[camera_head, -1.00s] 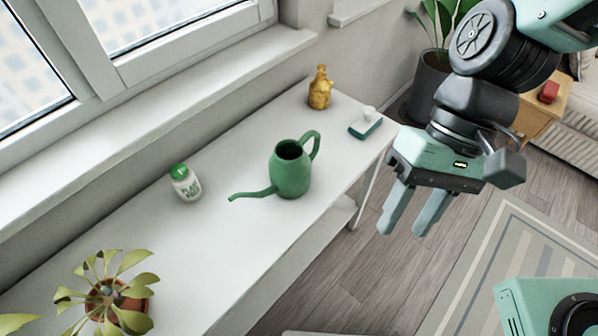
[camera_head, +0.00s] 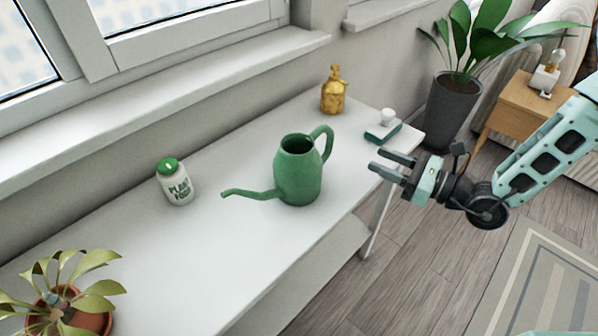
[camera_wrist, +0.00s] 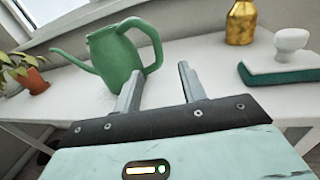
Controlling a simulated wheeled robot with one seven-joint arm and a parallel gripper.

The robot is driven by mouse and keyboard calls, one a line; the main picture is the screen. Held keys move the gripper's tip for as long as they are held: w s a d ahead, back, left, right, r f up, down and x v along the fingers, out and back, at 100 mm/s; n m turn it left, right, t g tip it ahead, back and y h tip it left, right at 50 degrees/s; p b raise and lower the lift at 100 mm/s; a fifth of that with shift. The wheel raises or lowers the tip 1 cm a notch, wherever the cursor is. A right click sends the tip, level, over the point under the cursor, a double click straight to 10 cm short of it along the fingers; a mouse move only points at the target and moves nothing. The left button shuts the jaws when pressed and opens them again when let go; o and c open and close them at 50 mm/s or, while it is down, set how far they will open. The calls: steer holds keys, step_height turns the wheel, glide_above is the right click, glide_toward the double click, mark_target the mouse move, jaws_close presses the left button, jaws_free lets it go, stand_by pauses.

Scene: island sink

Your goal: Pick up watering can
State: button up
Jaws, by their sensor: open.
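The green watering can (camera_head: 298,174) stands upright on the white table, its spout pointing left and its handle on the right in the head view. In the wrist view the watering can (camera_wrist: 112,55) is ahead and left, with its handle nearest my fingers. My gripper (camera_head: 375,160) is open and empty, to the right of the can near the table's right end. Its fingers point left toward the can and are apart from it. In the wrist view both fingers of my gripper (camera_wrist: 160,85) show with nothing between them.
On the white table (camera_head: 190,260) stand a plant food bottle (camera_head: 176,182), a gold bottle (camera_head: 333,92), a teal-based brush (camera_head: 383,130) near my gripper, and a potted plant (camera_head: 90,320). A window sill (camera_head: 150,110) runs behind. A big potted plant (camera_head: 450,105) stands beyond.

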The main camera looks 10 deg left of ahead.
steer(key=p+x, duration=0.1)
steer(key=x, duration=0.9)
steer(key=shift+s, duration=0.15)
steer(key=shift+r+p+x, duration=0.15)
steer(key=shift+p+x, duration=0.05)
steer(key=shift+x, duration=1.15)
steer(key=shift+r+p+x, duration=0.15)
steer(key=shift+x, duration=1.2)
steer(key=shift+s+a, duration=0.1)
steer(key=shift+s, duration=0.1)
jaws_close()
